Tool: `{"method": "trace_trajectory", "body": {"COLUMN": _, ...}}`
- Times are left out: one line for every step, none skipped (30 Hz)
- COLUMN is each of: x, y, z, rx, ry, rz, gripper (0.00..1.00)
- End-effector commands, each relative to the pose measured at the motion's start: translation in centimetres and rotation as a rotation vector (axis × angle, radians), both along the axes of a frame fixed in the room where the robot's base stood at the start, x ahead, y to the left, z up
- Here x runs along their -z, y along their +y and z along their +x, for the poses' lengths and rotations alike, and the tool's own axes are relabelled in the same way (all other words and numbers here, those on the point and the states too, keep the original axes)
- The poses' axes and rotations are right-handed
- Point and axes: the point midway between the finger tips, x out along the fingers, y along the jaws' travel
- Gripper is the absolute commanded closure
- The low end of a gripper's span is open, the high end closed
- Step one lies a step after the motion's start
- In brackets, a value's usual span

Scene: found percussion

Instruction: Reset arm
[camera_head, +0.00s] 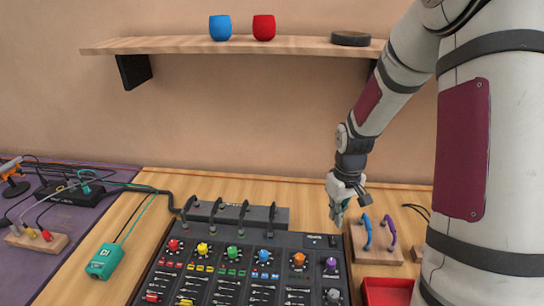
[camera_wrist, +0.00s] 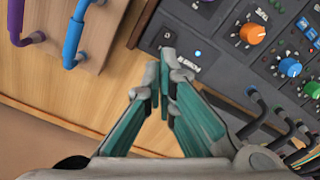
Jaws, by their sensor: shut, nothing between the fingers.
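My gripper (camera_head: 338,212) is above the table, near the back right corner of the black mixer (camera_head: 322,256). In the wrist view my gripper (camera_wrist: 163,90) has its teal fingers together with nothing between them. The mixer's panel also shows in the wrist view (camera_wrist: 214,42), with an orange knob (camera_wrist: 252,33) and a small lit blue light. My arm comes in from the right in the head view and hides part of the table there.
A wooden block (camera_head: 385,255) with blue and purple cables stands right of the mixer. A red tray (camera_head: 388,290) is in front of it. A teal box (camera_head: 105,260) lies left. A shelf (camera_head: 190,46) above holds a blue cup (camera_head: 220,27), red cup (camera_head: 264,27) and dark disc (camera_head: 350,38).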

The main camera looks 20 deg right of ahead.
Motion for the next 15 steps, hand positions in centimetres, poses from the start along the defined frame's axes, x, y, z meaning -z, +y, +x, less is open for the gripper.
{"method": "trace_trajectory", "body": {"x": 0.0, "y": 0.0, "z": 0.0, "rx": 0.0, "ry": 0.0, "rz": 0.0, "gripper": 1.0}}
{"method": "trace_trajectory", "body": {"x": 0.0, "y": 0.0, "z": 0.0, "rx": 0.0, "ry": 0.0, "rz": 0.0, "gripper": 1.0}}
{"method": "trace_trajectory", "body": {"x": 0.0, "y": 0.0, "z": 0.0, "rx": 0.0, "ry": 0.0, "rz": 0.0, "gripper": 1.0}}
{"method": "trace_trajectory", "body": {"x": -0.5, "y": 0.1, "z": 0.0, "rx": 0.0, "ry": -0.006, "rz": -0.004, "gripper": 1.0}}
{"method": "trace_trajectory", "body": {"x": -1.0, "y": 0.2, "z": 0.0, "rx": 0.0, "ry": -0.009, "rz": -0.009, "gripper": 1.0}}
{"method": "trace_trajectory", "body": {"x": -1.9, "y": 0.4, "z": -0.1, "rx": 0.002, "ry": -0.017, "rz": -0.016, "gripper": 1.0}}
{"method": "trace_trajectory", "body": {"x": -2.6, "y": 0.7, "z": -0.2, "rx": 0.003, "ry": -0.024, "rz": -0.022, "gripper": 1.0}}
{"method": "trace_trajectory", "body": {"x": -3.5, "y": 0.9, "z": -0.3, "rx": 0.005, "ry": -0.032, "rz": -0.028, "gripper": 1.0}}
{"method": "trace_trajectory", "body": {"x": -4.9, "y": 1.3, "z": -0.5, "rx": 0.008, "ry": -0.046, "rz": -0.038, "gripper": 1.0}}
{"method": "trace_trajectory", "body": {"x": -5.9, "y": 1.7, "z": -0.7, "rx": 0.01, "ry": -0.055, "rz": -0.045, "gripper": 1.0}}
{"method": "trace_trajectory", "body": {"x": -7.0, "y": 2.1, "z": -1.0, "rx": 0.013, "ry": -0.066, "rz": -0.053, "gripper": 1.0}}
{"method": "trace_trajectory", "body": {"x": -8.5, "y": 2.5, "z": -1.4, "rx": 0.019, "ry": -0.083, "rz": -0.062, "gripper": 1.0}}
{"method": "trace_trajectory", "body": {"x": -9.5, "y": 2.9, "z": -1.7, "rx": 0.021, "ry": -0.093, "rz": -0.068, "gripper": 1.0}}
{"method": "trace_trajectory", "body": {"x": -10.5, "y": 3.3, "z": -2.1, "rx": 0.025, "ry": -0.105, "rz": -0.073, "gripper": 1.0}}
{"method": "trace_trajectory", "body": {"x": -11.8, "y": 3.9, "z": -2.6, "rx": 0.031, "ry": -0.121, "rz": -0.079, "gripper": 1.0}}
